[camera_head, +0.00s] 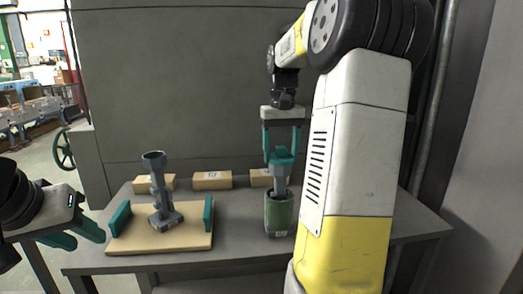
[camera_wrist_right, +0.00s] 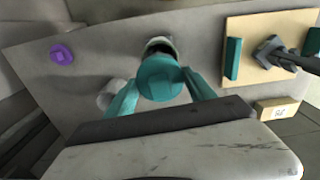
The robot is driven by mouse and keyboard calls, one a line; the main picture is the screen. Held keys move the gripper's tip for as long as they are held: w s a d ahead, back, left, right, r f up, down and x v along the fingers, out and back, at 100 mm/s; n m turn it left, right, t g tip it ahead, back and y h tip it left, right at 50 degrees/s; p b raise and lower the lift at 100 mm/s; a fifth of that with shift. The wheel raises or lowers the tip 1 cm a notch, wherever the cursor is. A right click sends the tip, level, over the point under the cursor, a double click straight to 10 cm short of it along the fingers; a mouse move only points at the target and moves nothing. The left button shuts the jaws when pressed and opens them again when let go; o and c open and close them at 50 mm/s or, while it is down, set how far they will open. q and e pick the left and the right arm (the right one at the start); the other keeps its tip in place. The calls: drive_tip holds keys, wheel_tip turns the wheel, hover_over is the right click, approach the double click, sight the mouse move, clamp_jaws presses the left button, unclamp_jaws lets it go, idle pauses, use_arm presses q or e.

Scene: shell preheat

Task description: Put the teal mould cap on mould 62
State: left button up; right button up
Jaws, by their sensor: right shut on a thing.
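The teal mould cap (camera_head: 281,157) is between the teal fingers of my right gripper (camera_head: 282,150), which is shut on it. A grey stem (camera_head: 281,180) shows below the cap. The stem's lower end overlaps the top of a green cylinder mould (camera_head: 279,216) standing on the table; I cannot read its number. The right wrist view shows the cap's round top (camera_wrist_right: 160,78) between the fingertips, with a dark round opening (camera_wrist_right: 159,46) partly visible beyond it. I cannot tell whether the stem is inside. My left gripper (camera_head: 80,236) is open and empty at the left, off the table.
A wooden board (camera_head: 190,237) with teal end blocks holds a grey upright pipe piece (camera_head: 161,190) at the table's left. The wrist view shows a purple cap (camera_wrist_right: 61,54) and a pale cylinder (camera_wrist_right: 108,92).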

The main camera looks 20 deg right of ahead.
sight(281, 147)
drive_tip(key=o, duration=1.1)
drive_tip(key=shift+r, duration=5.45)
